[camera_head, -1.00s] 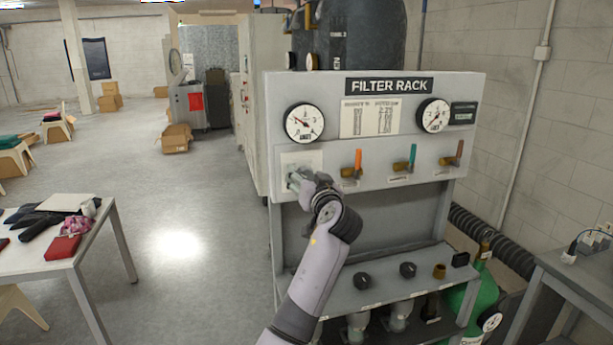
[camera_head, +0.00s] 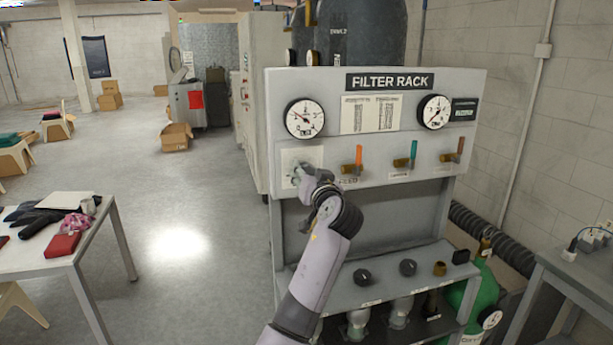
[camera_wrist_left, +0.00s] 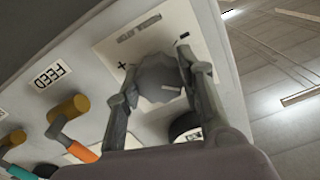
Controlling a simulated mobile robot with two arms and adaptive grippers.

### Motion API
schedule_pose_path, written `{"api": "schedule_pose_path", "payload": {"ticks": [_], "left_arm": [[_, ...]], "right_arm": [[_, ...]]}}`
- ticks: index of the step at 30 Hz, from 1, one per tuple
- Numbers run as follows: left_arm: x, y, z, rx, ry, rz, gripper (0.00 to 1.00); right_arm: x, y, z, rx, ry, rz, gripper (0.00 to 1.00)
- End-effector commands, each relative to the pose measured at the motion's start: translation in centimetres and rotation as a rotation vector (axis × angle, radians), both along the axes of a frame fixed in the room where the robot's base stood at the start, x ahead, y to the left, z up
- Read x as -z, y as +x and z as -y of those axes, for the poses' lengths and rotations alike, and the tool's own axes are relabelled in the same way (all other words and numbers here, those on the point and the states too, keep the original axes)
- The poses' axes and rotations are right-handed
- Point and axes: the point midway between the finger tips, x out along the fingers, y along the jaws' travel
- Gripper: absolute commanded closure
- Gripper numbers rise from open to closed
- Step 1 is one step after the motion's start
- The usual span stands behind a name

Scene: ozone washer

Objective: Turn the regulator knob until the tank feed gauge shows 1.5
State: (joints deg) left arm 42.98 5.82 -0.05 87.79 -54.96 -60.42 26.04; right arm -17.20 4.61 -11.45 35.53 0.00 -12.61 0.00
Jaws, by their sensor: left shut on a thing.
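The regulator knob (camera_wrist_left: 160,82) is a grey lobed knob on a white plate with plus and minus marks. In the left wrist view my left gripper (camera_wrist_left: 158,92) has one finger on each side of it and is shut on it. In the head view my left gripper (camera_head: 305,175) covers most of the knob in front of the white plate (camera_head: 289,158). A round white gauge (camera_head: 305,118) sits above the plate, and a second gauge (camera_head: 434,112) is at the panel's right. Their small figures and labels are too blurred to read. My right gripper is not in view.
Orange (camera_head: 359,156), teal (camera_head: 412,152) and brown (camera_head: 460,147) valve levers stick out right of the knob. A shelf (camera_head: 400,280) with black knobs and a brass fitting lies below the panel. A table (camera_head: 45,262) stands at the left; the floor between is clear.

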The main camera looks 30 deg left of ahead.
Motion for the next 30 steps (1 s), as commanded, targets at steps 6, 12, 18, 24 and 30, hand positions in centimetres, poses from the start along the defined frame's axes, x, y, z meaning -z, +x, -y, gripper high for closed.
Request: {"api": "schedule_pose_path", "payload": {"ticks": [6,12,18,24,30], "left_arm": [[-0.02,0.01,0.03,0.0,0.059,-0.067,0.93],[-0.07,0.01,0.04,0.0,0.059,-0.068,0.93],[-0.07,0.02,0.04,0.0,0.059,-0.067,0.54],[-0.05,0.01,0.02,0.0,0.059,-0.067,0.44],[-0.03,0.0,0.03,0.0,0.059,-0.067,0.44]], "right_arm": [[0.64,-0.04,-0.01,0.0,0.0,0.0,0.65],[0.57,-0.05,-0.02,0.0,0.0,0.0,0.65],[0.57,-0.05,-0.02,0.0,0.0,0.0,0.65],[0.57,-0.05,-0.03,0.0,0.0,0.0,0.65],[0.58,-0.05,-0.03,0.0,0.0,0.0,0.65]]}}
